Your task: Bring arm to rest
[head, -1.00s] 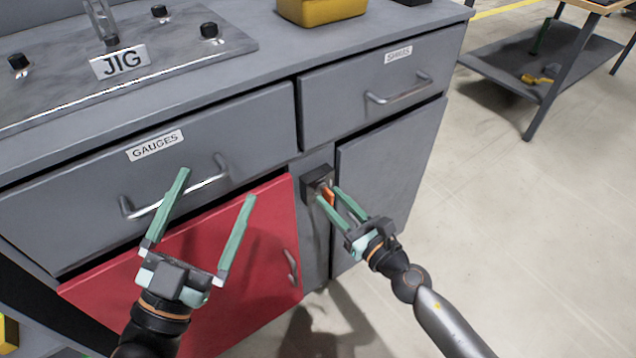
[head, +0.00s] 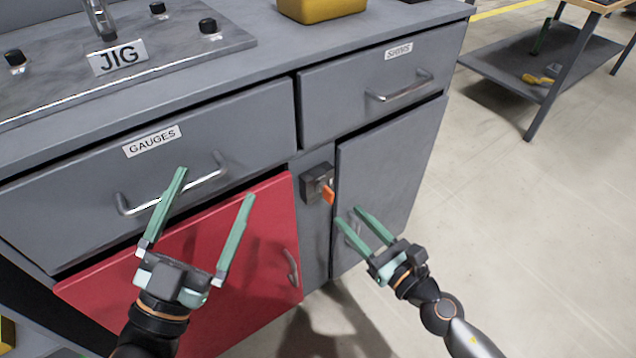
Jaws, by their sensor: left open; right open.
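My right gripper (head: 366,226) is open and empty in front of the grey cupboard door, to the lower right of a dark switch box (head: 316,185) with an orange lever (head: 328,194). It is apart from the lever. My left gripper (head: 214,184) is open and empty in front of the red door (head: 266,212) and the gauges drawer (head: 70,205). Its fingertips overlap the gauges drawer handle (head: 130,207) in the picture; I cannot tell how close they are to it.
The grey bench carries a jig plate (head: 150,50) and a yellow bin (head: 318,8). The shims drawer (head: 320,105) is at right, above the grey cupboard door (head: 385,165). A shelved table (head: 505,60) stands at the back right. Floor (head: 530,220) to the right is clear.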

